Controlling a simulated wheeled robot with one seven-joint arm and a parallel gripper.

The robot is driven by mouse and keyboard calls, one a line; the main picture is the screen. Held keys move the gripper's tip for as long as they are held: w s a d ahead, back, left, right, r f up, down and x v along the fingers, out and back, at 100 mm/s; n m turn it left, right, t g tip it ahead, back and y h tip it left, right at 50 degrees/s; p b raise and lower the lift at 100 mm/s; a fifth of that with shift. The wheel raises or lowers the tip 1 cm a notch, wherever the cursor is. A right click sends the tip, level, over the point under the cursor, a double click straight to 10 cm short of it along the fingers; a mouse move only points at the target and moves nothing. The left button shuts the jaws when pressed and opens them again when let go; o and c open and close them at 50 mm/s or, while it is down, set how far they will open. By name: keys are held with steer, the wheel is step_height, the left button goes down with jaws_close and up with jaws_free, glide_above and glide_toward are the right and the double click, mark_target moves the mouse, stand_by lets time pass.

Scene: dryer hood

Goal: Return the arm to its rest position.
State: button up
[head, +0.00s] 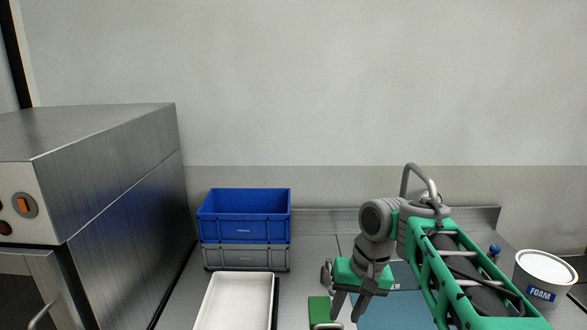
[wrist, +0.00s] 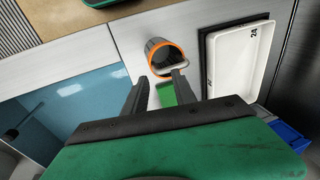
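My green and grey arm reaches over the worktop at the right in the head view. My gripper (head: 346,317) points down, its two dark fingers apart with nothing between them. In the wrist view my gripper (wrist: 160,77) also shows open. Beyond its fingertips is a grey cup with an orange rim (wrist: 151,52), apart from the fingers as far as I can tell. A green pad (wrist: 167,91) lies by the cup and shows left of the gripper in the head view (head: 318,308).
A white tray (head: 207,308) lies left of the pad. Behind it a blue crate (head: 245,230) stands on a grey crate (head: 245,259). A steel hood machine (head: 125,190) fills the left. A white FOAM tub (head: 541,280) stands at the right, close to my arm.

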steer(key=s+d+f+t+h, duration=0.1)
steer(key=s+d+f, duration=0.1)
steer(key=s, duration=0.5)
steer(key=s+d+f+t+h, duration=0.1)
steer(key=s+d+f, duration=0.1)
steer(key=s+f, duration=0.2)
steer(key=s, duration=0.2)
steer(key=shift+s+n+t, duration=0.3)
steer(key=shift+s, duration=0.1)
steer(key=shift+a, duration=0.1)
stand_by(1.1)
